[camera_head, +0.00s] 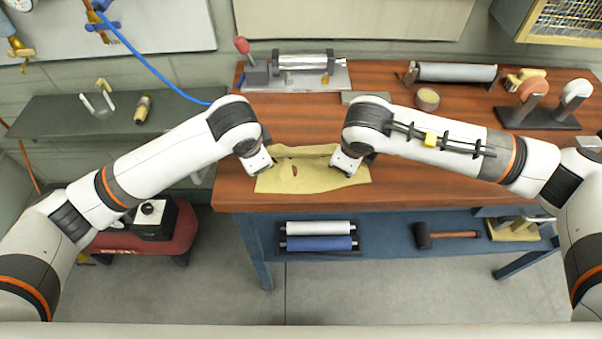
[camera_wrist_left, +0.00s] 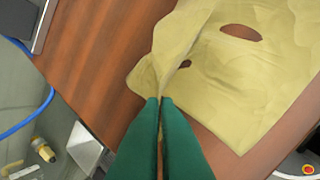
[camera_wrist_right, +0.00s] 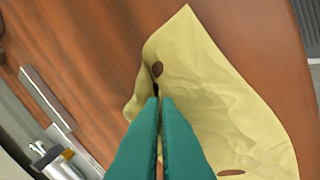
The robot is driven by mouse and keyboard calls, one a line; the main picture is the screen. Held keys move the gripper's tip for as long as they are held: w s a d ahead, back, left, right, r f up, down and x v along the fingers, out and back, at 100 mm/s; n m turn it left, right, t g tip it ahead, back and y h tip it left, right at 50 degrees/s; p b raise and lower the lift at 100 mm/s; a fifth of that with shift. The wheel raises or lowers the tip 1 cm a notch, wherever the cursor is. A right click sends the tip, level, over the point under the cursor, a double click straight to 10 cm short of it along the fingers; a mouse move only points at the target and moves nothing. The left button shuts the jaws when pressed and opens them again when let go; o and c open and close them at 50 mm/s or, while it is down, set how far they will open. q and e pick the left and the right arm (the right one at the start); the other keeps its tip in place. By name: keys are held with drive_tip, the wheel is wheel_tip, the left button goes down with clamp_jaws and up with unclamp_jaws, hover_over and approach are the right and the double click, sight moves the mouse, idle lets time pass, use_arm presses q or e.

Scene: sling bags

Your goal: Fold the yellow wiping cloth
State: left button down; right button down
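The yellow wiping cloth (camera_head: 312,183) lies on the wooden bench with its back edge raised into a ridge between my two grippers. In the head view the fingertips are hidden.
Behind the cloth stands a roller device (camera_head: 300,65) with a red-knobbed lever. To the right are a tape roll (camera_head: 427,99), a grey roller (camera_head: 455,72) and a wheel stand (camera_head: 540,115). The bench's front edge (camera_head: 420,205) is close to the cloth. Bare wood lies right of it.

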use_arm(q)
drive_tip(key=shift+s+a+f, duration=0.15)
drive_tip(key=shift+s+f, duration=0.05)
drive_tip(key=shift+f, duration=0.3)
use_arm(e)
drive_tip(key=shift+s+d+f, duration=0.15)
drive_tip(key=shift+s+f, duration=0.05)
drive_tip(key=shift+f, duration=0.25)
use_arm(q)
drive_tip(key=shift+s+r+t, duration=0.1)
drive_tip(key=shift+s+t, duration=0.1)
drive_tip(key=shift+t, duration=0.3)
use_arm(e)
drive_tip(key=shift+s+r+t, duration=0.1)
drive_tip(key=shift+s+t, duration=0.05)
drive_tip(key=shift+t, duration=0.35)
use_arm(q)
drive_tip(key=shift+w, duration=0.2)
drive_tip(key=c, duration=1.3)
unclamp_jaws()
drive_tip(key=shift+s, duration=0.1)
use_arm(e)
drive_tip(key=c, duration=1.3)
unclamp_jaws()
